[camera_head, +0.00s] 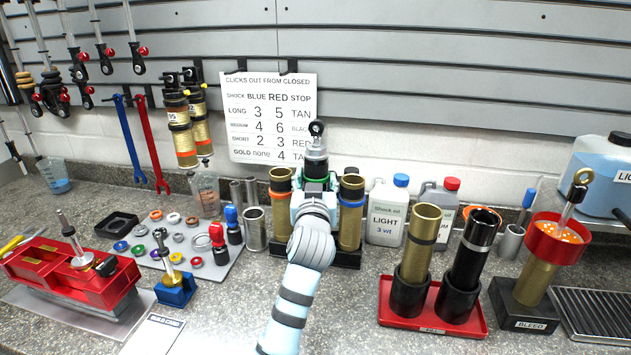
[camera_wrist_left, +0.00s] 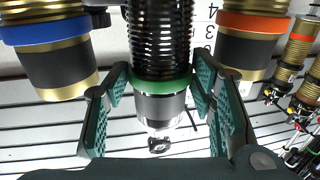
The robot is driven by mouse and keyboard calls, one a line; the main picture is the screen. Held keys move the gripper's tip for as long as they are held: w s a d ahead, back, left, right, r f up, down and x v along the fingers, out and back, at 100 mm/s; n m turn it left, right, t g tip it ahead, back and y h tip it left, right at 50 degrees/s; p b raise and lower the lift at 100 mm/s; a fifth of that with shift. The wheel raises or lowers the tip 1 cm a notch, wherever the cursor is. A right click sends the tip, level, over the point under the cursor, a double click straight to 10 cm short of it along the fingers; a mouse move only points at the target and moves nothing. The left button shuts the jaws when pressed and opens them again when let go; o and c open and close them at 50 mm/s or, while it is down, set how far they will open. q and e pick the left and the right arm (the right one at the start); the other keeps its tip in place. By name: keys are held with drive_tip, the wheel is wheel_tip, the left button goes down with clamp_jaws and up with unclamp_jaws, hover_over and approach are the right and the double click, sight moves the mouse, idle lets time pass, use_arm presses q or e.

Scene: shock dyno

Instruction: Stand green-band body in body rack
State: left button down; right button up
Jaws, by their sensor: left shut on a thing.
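My left gripper (camera_head: 316,186) is shut on the green-band body (camera_head: 316,150), with the fingers on both sides of its green band in the left wrist view (camera_wrist_left: 162,84). The body is upright, with a silver cap and a black eyelet on top and a dark ribbed barrel below. It is between the orange-band body (camera_head: 280,200) and the blue-band body (camera_head: 351,215), which stand in the black body rack (camera_head: 345,256). Its eyelet is above their tops. My arm and gripper hide its lower end, so I cannot tell whether it rests in the rack. My right gripper is out of view.
Left of the rack stand a metal cup (camera_head: 255,230) and a grey mat (camera_head: 215,262) with several rings. To the right are white (camera_head: 387,215) and grey oil bottles. A red tray (camera_head: 400,318) with two cylinders stands at front right. The wall is close behind.

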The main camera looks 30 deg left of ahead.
sight(316, 158)
use_arm(q)
drive_tip(key=shift+f, duration=0.15)
drive_tip(key=shift+f+b, duration=0.35)
drive_tip(key=shift+f, duration=0.25)
idle(0.7)
drive_tip(key=shift+f+b, duration=1.1)
drive_tip(key=shift+f, duration=0.3)
drive_tip(key=c, duration=0.6)
unclamp_jaws()
drive_tip(key=shift+s, duration=0.1)
drive_tip(key=shift+f, duration=0.1)
wheel_tip(316, 158, up, 10)
drive_tip(key=shift+r, duration=0.1)
